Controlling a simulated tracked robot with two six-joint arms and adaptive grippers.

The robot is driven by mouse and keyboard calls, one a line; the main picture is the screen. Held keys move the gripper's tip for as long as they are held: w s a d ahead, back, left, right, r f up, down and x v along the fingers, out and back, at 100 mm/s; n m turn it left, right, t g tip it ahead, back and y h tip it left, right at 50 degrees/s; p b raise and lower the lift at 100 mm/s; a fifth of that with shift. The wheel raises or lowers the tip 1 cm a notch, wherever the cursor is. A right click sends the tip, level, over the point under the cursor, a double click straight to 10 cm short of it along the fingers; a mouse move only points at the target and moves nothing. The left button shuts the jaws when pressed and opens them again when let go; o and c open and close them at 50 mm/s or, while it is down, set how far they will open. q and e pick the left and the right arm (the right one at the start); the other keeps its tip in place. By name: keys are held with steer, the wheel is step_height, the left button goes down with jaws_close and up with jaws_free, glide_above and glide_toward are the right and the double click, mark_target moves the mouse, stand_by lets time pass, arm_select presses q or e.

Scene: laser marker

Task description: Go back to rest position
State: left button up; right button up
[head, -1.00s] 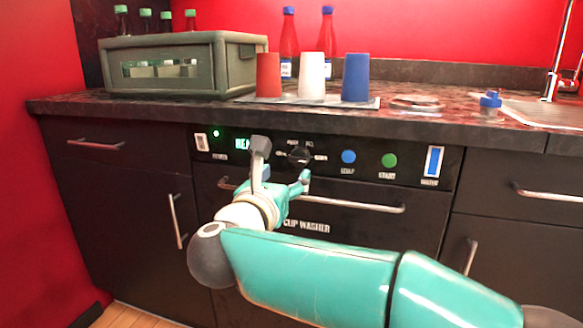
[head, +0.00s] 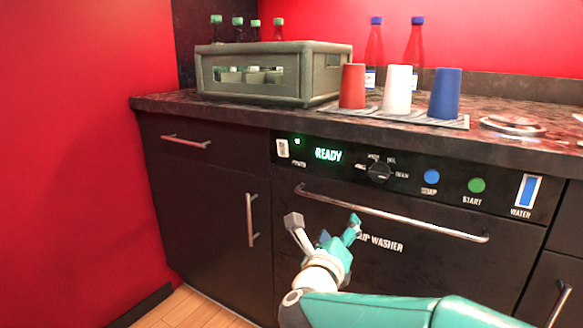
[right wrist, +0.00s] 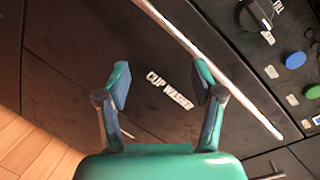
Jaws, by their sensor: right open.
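My right gripper (head: 322,222) is open and empty in the head view, in front of the dark cup washer door (head: 430,265). It is below the left part of the washer's long handle (head: 390,212), apart from it. The right wrist view shows the two fingers of the right gripper (right wrist: 160,85) spread wide, with the "CUP WASHER" lettering beyond them and nothing between them. My left gripper is not in view.
The control panel has a lit "READY" display (head: 328,155), a knob (head: 379,172), and blue (head: 431,177) and green (head: 476,185) buttons. The counter above holds a grey crate (head: 320,85), red (head: 352,86), white (head: 397,90) and blue (head: 445,93) cups, and bottles (head: 374,55).

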step_height(320, 180, down, 20)
steer(key=f+n+g+y+p, duration=0.1)
steer(key=n+g+y+p, duration=0.3)
steer(key=n, duration=0.9)
steer(key=s+d+f+n+g+y, duration=0.1)
steer(key=s+f+n+g+y, duration=0.3)
steer(key=s+f+n, duration=0.85)
steer(key=s+f+n+g+y, duration=0.1)
steer(key=s+f+n+g, duration=0.2)
steer(key=s, duration=0.4)
steer(key=s+f+g+y+p, duration=0.1)
steer(key=s+f+g, duration=0.1)
steer(key=s+f, duration=0.3)
steer(key=s+f+n+g+y, duration=0.1)
steer(key=s+f+n+g, duration=0.15)
steer(key=s, duration=0.55)
step_height(320, 180, up, 38)
steer(key=p, duration=3.8)
steer(key=shift+w+a+m, duration=0.15)
steer(key=shift+a+m, duration=0.15)
steer(key=shift+m, duration=0.1)
steer(key=shift+f, duration=0.15)
